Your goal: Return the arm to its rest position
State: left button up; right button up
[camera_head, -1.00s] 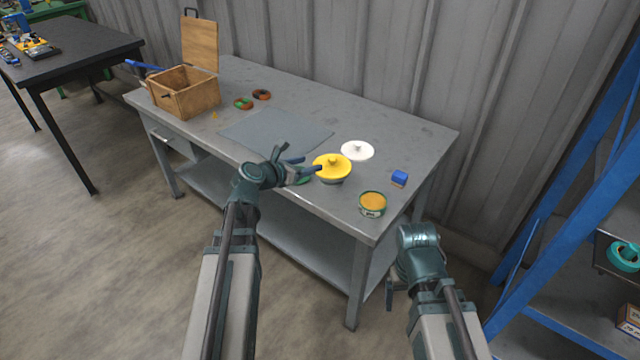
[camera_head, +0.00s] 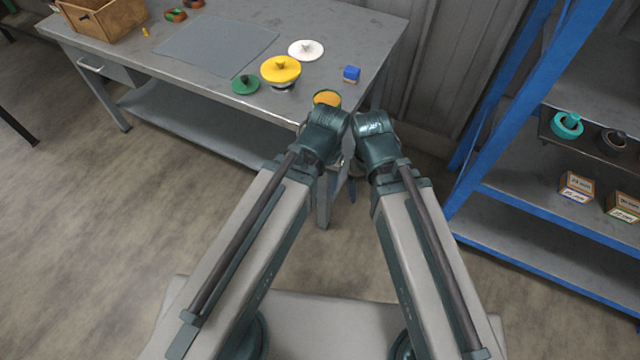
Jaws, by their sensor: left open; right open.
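My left arm and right arm reach forward side by side, both clear of the tabletop and in front of the table's near right corner. My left gripper (camera_head: 326,133) is folded down, its fingers mostly hidden behind its own wrist; it is open and holds nothing I can see. My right gripper (camera_head: 375,142) is close beside it, also pointing down, open, with its fingers mostly hidden. The two wrists nearly touch in the picture.
Blue shelving (camera_head: 540,245) stands right.

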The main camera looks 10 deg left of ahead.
pick_arm(q)
jog(key=shift+s+a+m+y, duration=0.1)
jog(key=shift+s+m+y, duration=0.2)
jog(key=shift+s+m, duration=0.15)
jog(key=shift+w+r, duration=0.1)
notch_tip(320, 180, up, 12)
jog(key=p, duration=1.2)
jog(key=shift+r+p, duration=0.25)
jog(key=shift+p, duration=0.05)
